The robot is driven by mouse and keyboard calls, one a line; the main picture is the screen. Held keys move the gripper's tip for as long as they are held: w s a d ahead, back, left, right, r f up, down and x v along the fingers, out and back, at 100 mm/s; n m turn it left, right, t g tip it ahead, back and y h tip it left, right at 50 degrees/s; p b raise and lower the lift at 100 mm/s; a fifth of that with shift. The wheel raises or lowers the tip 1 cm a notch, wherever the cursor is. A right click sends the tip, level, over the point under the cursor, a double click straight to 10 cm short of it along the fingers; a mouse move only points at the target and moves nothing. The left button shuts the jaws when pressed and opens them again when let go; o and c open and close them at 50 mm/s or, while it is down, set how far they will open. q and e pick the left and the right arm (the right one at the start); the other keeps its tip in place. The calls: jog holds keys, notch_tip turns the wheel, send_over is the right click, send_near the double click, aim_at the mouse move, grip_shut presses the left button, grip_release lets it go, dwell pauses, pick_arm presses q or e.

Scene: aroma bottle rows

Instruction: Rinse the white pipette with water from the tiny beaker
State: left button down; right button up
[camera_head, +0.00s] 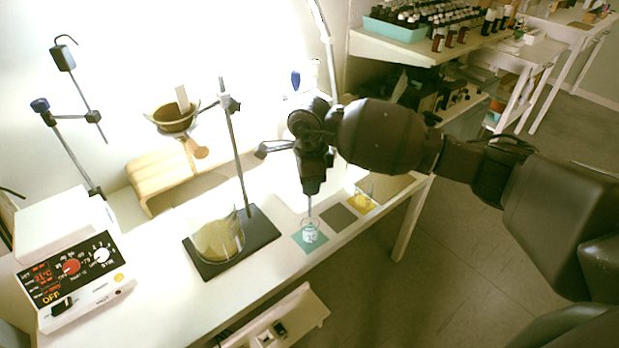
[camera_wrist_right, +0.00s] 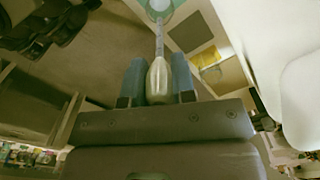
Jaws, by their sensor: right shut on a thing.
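My right gripper (camera_head: 311,190) points down over the bench. In the wrist view its two blue fingers (camera_wrist_right: 158,62) are shut on the pale bulb of the white pipette (camera_wrist_right: 158,82). The pipette's thin stem (camera_head: 309,207) hangs nearly upright below the fingers. The tiny beaker (camera_head: 309,232), small and clear, stands on a teal mat (camera_head: 319,243) right under the pipette. The stem's lower end reaches the beaker in both views; I cannot tell how deep it is or whether it touches. The beaker is partly cut off in the wrist view (camera_wrist_right: 155,5). My left gripper is not in view.
A grey mat (camera_head: 338,218) and a yellow mat with a small glass (camera_head: 362,202) lie right of the teal mat. A stand with a black base (camera_head: 262,235) and a large round glass vessel (camera_head: 218,241) is to the left. A control box (camera_head: 75,275) stands farther left.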

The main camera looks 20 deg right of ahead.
aim_at(310, 213)
jog(key=shift+f+b, duration=0.45)
jog(key=shift+f, duration=0.65)
jog(key=shift+f+b, duration=0.45)
jog(key=shift+f, duration=0.45)
jog(key=shift+f+b, duration=0.4)
jog(key=shift+f, duration=0.55)
jog(key=shift+f+b, duration=0.45)
jog(key=shift+f, duration=0.8)
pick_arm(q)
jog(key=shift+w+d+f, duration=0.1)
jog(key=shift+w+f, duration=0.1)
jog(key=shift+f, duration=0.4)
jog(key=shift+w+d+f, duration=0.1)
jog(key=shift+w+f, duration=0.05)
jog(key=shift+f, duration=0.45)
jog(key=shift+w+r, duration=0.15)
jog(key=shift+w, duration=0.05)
pick_arm(e)
jog(key=shift+o, duration=0.2)
